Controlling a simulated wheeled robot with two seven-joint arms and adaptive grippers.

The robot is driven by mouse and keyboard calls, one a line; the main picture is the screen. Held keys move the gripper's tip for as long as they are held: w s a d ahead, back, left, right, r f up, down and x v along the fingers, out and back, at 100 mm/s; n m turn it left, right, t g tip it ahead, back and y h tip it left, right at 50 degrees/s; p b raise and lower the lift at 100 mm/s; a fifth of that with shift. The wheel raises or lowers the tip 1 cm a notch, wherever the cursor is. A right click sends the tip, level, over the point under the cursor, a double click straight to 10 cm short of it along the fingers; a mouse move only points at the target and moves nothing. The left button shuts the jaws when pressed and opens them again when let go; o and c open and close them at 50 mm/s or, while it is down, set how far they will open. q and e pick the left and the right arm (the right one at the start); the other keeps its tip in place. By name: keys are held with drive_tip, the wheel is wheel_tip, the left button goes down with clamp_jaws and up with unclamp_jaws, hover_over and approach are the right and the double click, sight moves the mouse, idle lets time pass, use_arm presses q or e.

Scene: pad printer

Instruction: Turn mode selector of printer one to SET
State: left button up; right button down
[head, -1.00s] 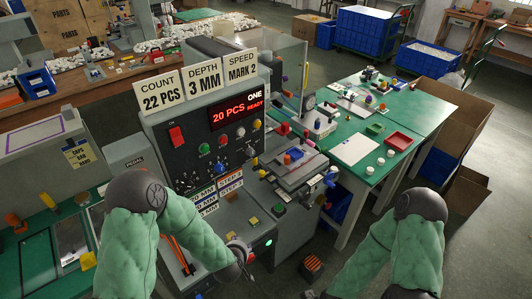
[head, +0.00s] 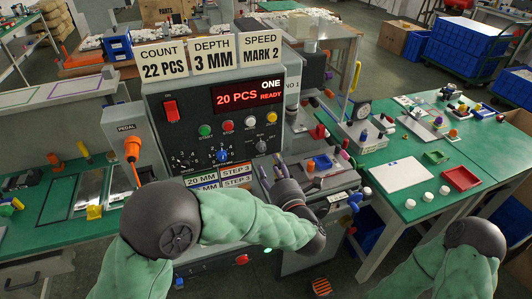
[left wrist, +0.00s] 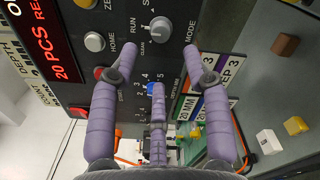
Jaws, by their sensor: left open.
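Printer one (head: 180,110) shows "20 PCS READY" on its red display (head: 246,96). Its mode selector (head: 262,146) is a grey knob at the lower right of the panel. In the left wrist view the mode selector (left wrist: 160,28) sits beside the labels RUN, CLEAN, MODE and a cut-off label starting with S. I cannot tell clearly which label it points to. My left gripper (head: 271,168) is open and empty just below the mode selector. In the left wrist view the left gripper's spread fingertips (left wrist: 160,58) stand either side of the knob's line, apart from it. My right gripper is out of view.
A blue depth knob (head: 222,155) is left of the mode selector, under several coloured buttons. STEP labels (head: 237,174) are below the panel. The printer's work fixture (head: 325,172) lies right of my left gripper. A green table (head: 410,207) with small parts stands at the right.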

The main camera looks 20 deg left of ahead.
sight(263, 150)
use_arm(q)
drive_tip(key=b+x, duration=0.1)
drive_tip(key=x, duration=0.7)
clamp_jaws()
